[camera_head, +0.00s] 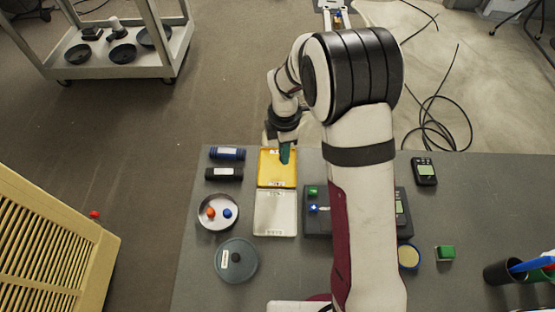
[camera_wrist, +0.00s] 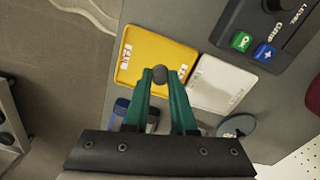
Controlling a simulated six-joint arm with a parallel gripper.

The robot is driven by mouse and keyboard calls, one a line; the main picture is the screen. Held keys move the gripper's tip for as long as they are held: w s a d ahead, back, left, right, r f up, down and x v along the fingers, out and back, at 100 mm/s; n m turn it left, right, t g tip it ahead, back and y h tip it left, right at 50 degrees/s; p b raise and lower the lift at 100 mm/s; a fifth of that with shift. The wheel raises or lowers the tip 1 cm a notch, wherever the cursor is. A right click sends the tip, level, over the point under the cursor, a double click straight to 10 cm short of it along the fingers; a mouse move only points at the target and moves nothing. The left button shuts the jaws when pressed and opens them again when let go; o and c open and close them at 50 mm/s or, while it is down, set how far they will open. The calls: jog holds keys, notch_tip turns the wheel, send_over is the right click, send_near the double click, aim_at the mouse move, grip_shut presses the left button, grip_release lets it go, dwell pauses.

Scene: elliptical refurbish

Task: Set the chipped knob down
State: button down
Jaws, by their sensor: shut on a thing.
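The knob (camera_wrist: 159,74) is a small dark grey ball-like piece at my gripper's fingertips in the wrist view. My gripper (camera_wrist: 160,84) has green fingers and is shut on it. In the head view my gripper (camera_head: 285,156) points down over the yellow tray (camera_head: 268,178), and I cannot make out the knob there. The yellow tray also shows in the wrist view (camera_wrist: 170,50), behind the knob. I cannot tell whether the knob touches the tray, nor see a chip on it. A white tray (camera_head: 275,216) adjoins the yellow one.
A round dish (camera_head: 217,226) holding an orange and a blue ball, a grey lid (camera_head: 236,260) and two cylinders (camera_head: 227,153) lie to the left. The white tray looks empty.

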aim_at(277, 167)
jog(key=f, duration=0.1)
jog(key=a+f, duration=0.1)
jog(key=f, duration=0.3)
jog(key=shift+w+a, duration=0.25)
jog(key=shift+a, duration=0.05)
jog(key=shift+f, duration=0.15)
jog(key=c, duration=0.7)
grip_release()
jog(key=shift+c, duration=0.2)
notch_tip(277, 167, up, 12)
jog(key=s+d+r+m, duration=0.5)
jog(key=s+r+m, duration=0.3)
jog(key=s+m, duration=0.1)
jog(key=s+d+r+m+y, duration=0.1)
jog(key=s+d+m, duration=0.2)
jog(key=s+m, duration=1.4)
jog(key=shift+s+m+y, duration=0.3)
jog(key=shift+s+y, duration=0.1)
jog(key=shift+s, duration=0.45)
